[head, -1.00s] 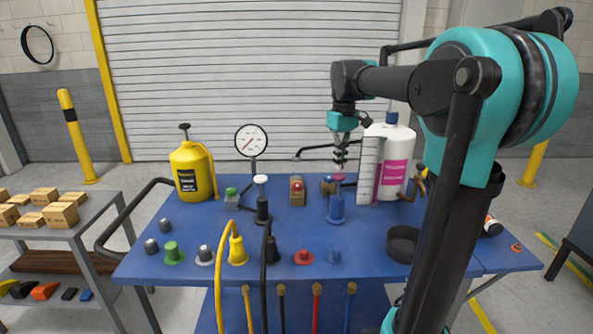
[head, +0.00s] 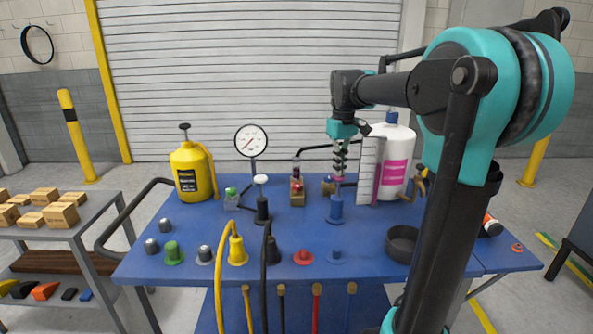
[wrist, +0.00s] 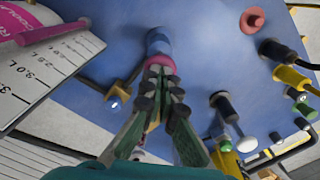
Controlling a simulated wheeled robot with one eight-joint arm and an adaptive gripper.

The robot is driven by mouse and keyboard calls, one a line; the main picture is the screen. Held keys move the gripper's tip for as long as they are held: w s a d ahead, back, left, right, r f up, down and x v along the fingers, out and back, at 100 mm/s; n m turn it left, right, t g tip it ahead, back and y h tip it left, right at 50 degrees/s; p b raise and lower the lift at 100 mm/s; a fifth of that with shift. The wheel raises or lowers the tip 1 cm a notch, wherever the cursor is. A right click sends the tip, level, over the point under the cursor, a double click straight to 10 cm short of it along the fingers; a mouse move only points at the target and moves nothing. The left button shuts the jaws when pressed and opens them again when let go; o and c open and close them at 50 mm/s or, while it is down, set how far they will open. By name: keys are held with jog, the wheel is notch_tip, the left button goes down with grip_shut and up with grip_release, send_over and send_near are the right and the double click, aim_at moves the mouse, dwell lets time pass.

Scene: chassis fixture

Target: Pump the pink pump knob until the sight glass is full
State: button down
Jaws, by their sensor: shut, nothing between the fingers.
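The pink pump knob (head: 337,184) sits on top of an upright blue pump body (head: 336,208). My gripper (head: 339,176) points down directly over it, fingers closed with nothing between them. In the wrist view the closed fingertips (wrist: 162,72) are at the pink knob (wrist: 160,62), which shows just beyond them; they look touching or nearly so. The sight glass has a white graduated scale (head: 368,172) with a pink column (head: 378,172) along it. The scale also shows in the wrist view (wrist: 45,72). I cannot read the fill level exactly.
A white bottle with a pink label (head: 397,165) stands right of the scale. A small box with a red button (head: 297,192) stands left of the pump. A black ring cup (head: 402,243) and a red knob (head: 303,257) sit in front on the blue table (head: 200,262).

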aim_at(339, 179)
jog(key=shift+f, duration=2.05)
jog(key=shift+r, duration=2.6)
jog(key=shift+f, duration=2.65)
jog(key=shift+r, duration=2.65)
jog(key=shift+f, duration=0.1)
